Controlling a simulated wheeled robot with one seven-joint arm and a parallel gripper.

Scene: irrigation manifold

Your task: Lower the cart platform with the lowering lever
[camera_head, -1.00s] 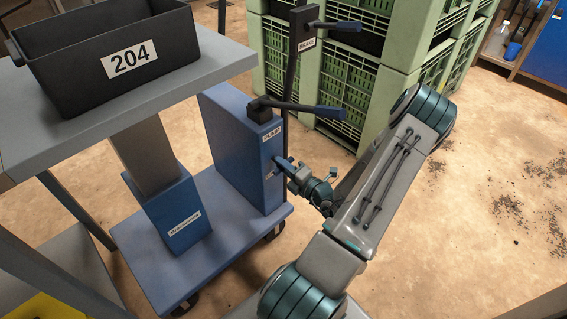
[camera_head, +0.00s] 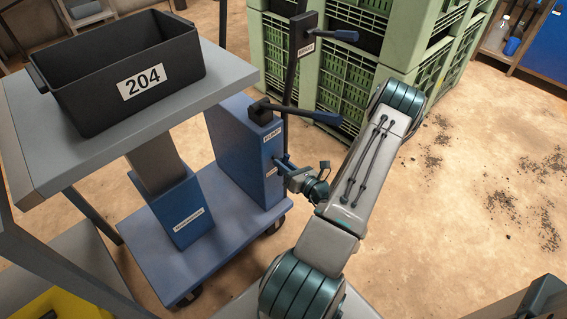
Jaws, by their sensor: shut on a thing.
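The cart's grey platform (camera_head: 35,150) carries a black crate (camera_head: 110,105) marked 204. A grey column (camera_head: 158,162) under it enters a blue sleeve (camera_head: 180,205) on the blue cart base (camera_head: 160,262). A blue pump housing (camera_head: 235,150) stands at the base's right. The small lowering lever (camera_head: 282,160) sticks out low on the housing's right face, partly hidden by my gripper; its label is mostly covered. My gripper (camera_head: 288,170) is shut on this lever. The pump lever (camera_head: 300,111) is above it, and the brake lever (camera_head: 330,35) is higher on a post.
Green stacked crates (camera_head: 350,85) stand close behind the levers. A shelf with bottles (camera_head: 510,40) is at the upper right. A yellow thing (camera_head: 60,303) lies at the lower left. The floor (camera_head: 460,190) to the right is open, with dark debris.

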